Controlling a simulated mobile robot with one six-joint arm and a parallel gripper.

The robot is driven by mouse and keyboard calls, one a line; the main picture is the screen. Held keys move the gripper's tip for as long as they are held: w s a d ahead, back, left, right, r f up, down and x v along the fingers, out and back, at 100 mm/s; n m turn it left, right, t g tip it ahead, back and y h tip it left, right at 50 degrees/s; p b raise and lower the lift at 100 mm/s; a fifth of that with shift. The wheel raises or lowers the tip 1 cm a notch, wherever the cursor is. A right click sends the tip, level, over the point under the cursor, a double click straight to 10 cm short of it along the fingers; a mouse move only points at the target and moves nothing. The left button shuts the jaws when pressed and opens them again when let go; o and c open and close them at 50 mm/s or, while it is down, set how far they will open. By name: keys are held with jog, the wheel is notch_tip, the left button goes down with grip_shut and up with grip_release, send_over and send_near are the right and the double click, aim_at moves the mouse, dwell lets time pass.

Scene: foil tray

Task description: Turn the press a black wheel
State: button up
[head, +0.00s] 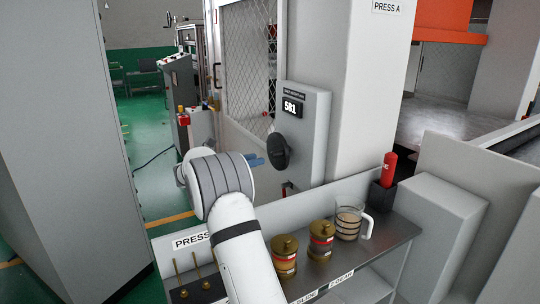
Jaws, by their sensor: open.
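The black wheel (275,151) is a round handwheel, seen nearly edge-on, on the left side of a light grey panel box fixed to the press pillar labelled PRESS A. A small display (292,107) above it seems to read 581. My gripper (256,161) shows only as blue fingertips just left of the wheel; the rest is hidden behind my white and grey arm. It is open with nothing visible in it. The tips appear close to the wheel, but I cannot tell whether they touch it.
A ledge below holds two brass-lidded jars (285,256) (320,240), a glass mug (349,222) and a red bottle (389,169) in a black holder. Brass-coloured pegs (195,266) stand at its left end. A mesh guard (248,72) is behind the wheel. A grey cabinet (70,140) fills the left.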

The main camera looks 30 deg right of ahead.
aim_at(273, 155)
jog(key=d, duration=0.4)
jog(key=d+p, duration=0.1)
jog(key=d, duration=0.2)
jog(key=shift+s+d, duration=0.2)
jog(key=shift+d, duration=0.2)
jog(key=shift+c, duration=0.2)
